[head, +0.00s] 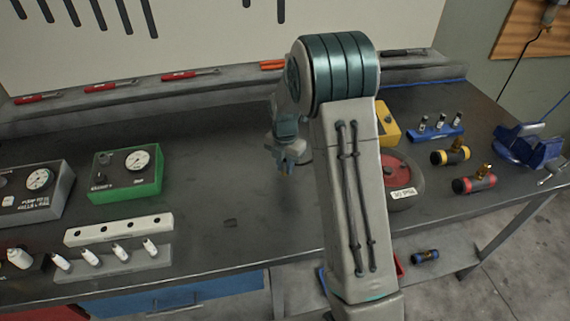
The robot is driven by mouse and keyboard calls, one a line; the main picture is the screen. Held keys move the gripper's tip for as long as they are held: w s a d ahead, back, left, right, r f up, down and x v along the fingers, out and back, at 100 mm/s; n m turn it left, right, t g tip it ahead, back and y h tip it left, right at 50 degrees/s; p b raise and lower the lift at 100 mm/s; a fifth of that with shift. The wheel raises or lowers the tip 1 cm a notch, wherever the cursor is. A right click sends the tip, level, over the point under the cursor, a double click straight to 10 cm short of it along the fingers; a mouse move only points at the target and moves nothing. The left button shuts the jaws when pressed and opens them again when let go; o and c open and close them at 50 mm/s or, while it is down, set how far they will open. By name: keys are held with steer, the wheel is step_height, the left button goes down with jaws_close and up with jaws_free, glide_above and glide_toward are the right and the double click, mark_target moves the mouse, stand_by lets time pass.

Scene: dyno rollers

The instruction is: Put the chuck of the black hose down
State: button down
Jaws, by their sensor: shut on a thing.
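My gripper (286,168) hangs over the middle of the dark workbench (215,205), pointing down. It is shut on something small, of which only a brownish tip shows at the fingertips. I take this to be the chuck, but it is too small to make out clearly. The black hose cannot be clearly traced; a thin dark curve beside my gripper may be part of it. My arm hides the bench to the right of the gripper.
A green gauge box (126,173) and a grey gauge box (36,192) stand at left. Right of my arm are a round red-topped unit (398,176), a yellow box (388,124), two cylinders (474,184) and a blue vise (530,146). Bare bench lies left of my gripper.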

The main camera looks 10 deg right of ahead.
steer(key=shift+f, duration=0.15)
steer(key=c, duration=1.7)
jaws_free()
steer(key=shift+f, duration=0.1)
steer(key=o, duration=0.4)
